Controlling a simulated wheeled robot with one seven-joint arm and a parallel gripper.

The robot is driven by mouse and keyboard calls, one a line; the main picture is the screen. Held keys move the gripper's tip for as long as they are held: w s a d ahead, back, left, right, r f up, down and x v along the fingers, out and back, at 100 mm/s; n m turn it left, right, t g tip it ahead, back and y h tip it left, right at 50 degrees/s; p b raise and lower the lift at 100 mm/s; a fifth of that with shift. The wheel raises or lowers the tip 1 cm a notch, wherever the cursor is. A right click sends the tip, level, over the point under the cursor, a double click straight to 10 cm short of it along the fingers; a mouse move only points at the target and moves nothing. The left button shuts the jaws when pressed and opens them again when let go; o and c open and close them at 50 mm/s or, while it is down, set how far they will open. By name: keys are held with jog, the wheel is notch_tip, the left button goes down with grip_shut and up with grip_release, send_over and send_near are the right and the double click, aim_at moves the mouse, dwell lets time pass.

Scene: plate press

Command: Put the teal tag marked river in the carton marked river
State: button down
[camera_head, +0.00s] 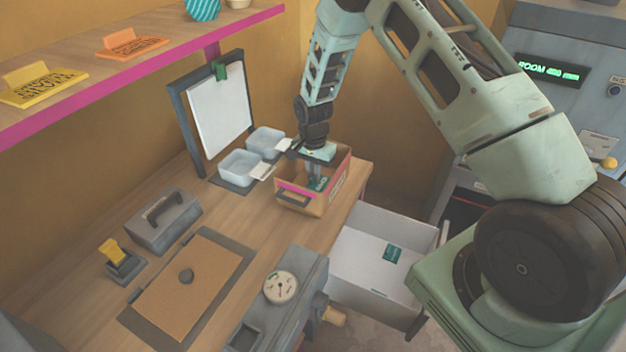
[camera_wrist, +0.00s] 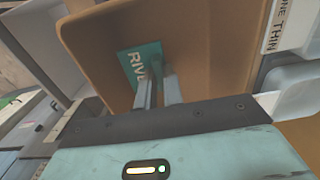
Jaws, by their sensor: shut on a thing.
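The carton's brown inside (camera_wrist: 205,40) lies behind the tag in the wrist view. Whether the tag touches the floor, I cannot tell. The carton's side marking is too small to read.
Two clear bins (camera_head: 240,167) with white labels stand left of the carton, near a clipboard stand (camera_head: 220,105). An open white drawer (camera_head: 365,270) below holds another teal piece (camera_head: 392,253). A grey box with a dial (camera_head: 281,287) stands in front.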

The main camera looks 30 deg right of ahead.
aim_at(313, 184)
jog(key=shift+f+p, duration=0.75)
jog(key=shift+f, duration=1.65)
jog(key=shift+f, duration=0.15)
jog(key=c, duration=1.5)
grip_release()
